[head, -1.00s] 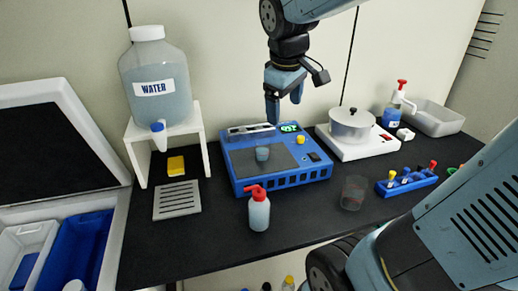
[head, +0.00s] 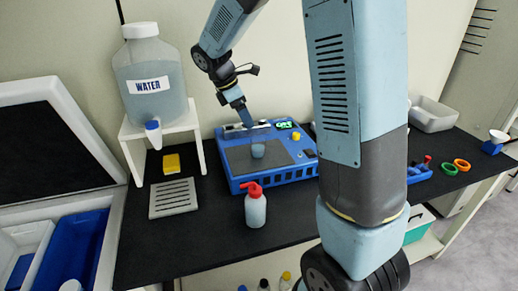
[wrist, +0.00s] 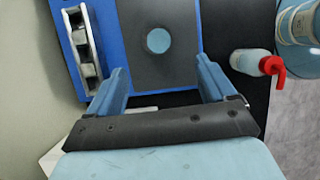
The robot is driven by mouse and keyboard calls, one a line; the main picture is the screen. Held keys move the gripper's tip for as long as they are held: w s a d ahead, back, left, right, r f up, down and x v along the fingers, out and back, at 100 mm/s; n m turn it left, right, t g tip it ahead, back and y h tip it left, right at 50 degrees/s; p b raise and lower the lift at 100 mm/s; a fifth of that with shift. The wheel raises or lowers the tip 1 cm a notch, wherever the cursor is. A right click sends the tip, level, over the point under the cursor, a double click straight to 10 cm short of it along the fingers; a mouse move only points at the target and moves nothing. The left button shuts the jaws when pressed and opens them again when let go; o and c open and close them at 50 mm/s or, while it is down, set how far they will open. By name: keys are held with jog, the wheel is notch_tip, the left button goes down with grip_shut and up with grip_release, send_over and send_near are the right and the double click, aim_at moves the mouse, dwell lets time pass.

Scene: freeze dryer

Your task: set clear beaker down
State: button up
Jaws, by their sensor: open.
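A small clear beaker with a bluish look (head: 258,150) stands upright on the dark plate of the blue device (head: 235,186). From above it shows as a pale blue disc in the wrist view (wrist: 158,40). My gripper (head: 246,124) is above the back of the device, behind the beaker in the head view. In the wrist view my gripper (wrist: 161,68) has its two fingers wide apart and nothing between them. The beaker lies beyond the fingertips there, apart from both. Another clear cup, seen earlier on the bench to the right, is hidden behind my arm now.
A squeeze bottle with a red top (head: 255,208) stands in front of the device. A water jug (head: 152,80) sits on a white stand (head: 198,125) to the left, near a slotted grey plate (head: 174,198).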

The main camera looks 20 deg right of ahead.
aim_at(260, 143)
jog(key=x, duration=0.8)
jog(key=shift+d+f, duration=0.15)
jog(key=shift+w+d+x, duration=0.1)
jog(key=shift+w+x, duration=0.05)
jog(key=shift+x, duration=1.15)
jog(key=shift+w+d+x, duration=0.15)
jog(key=shift+x, duration=1.1)
jog(key=c, duration=1.2)
jog(key=shift+c, duration=0.2)
jog(key=shift+r, duration=0.25)
